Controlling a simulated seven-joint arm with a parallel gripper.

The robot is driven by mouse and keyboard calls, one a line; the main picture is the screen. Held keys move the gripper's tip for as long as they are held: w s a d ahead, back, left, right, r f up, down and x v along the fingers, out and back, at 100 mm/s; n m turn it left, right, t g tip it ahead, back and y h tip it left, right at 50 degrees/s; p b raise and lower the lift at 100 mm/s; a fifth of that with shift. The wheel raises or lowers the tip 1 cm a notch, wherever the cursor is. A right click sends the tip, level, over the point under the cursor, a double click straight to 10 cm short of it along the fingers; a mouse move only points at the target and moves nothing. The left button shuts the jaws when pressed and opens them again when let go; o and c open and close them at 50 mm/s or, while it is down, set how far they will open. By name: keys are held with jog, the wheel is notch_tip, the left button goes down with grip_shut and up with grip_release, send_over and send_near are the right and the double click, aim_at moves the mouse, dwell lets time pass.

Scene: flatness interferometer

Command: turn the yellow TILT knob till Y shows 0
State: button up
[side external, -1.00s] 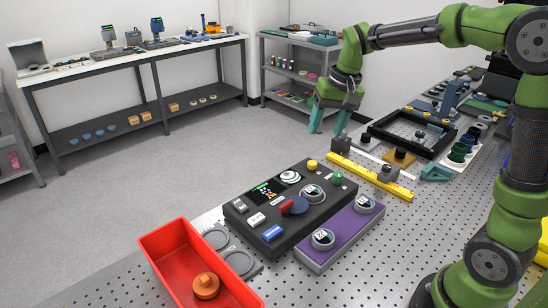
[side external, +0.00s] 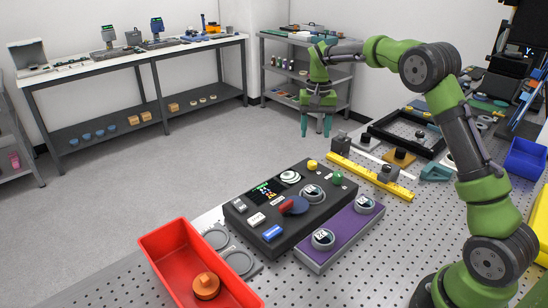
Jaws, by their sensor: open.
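A yellow knob (side external: 312,165) stands at the far corner of the black control box (side external: 247,233) on the perforated bench. Its label is too small to read. My gripper (side external: 315,128) is open and empty, pointing down, with its teal fingertips apart. In the picture it is above the yellow knob and touches nothing that I can see. A dark screen (side external: 527,50) at the top right edge shows a letter Y, but I cannot read a value. The box's small green-and-red display (side external: 263,190) is also unreadable.
A green knob (side external: 337,177) is close beside the yellow one. A purple block (side external: 341,238) with round dials adjoins the box. A yellow rule (side external: 370,176) lies behind it. A red bin (side external: 160,258) holds an orange knob (side external: 206,285). A blue bin (side external: 525,160) stands at right.

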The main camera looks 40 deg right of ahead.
aim_at(312, 163)
notch_tip(312, 163, down, 10)
jog(key=shift+f, duration=0.25)
jog(key=c, duration=1.1)
jog(key=shift+o, duration=0.2)
jog(key=shift+n, duration=0.4)
jog(key=n, duration=0.2)
jog(key=shift+r+n, duration=0.1)
jog(key=shift+n, duration=2.1)
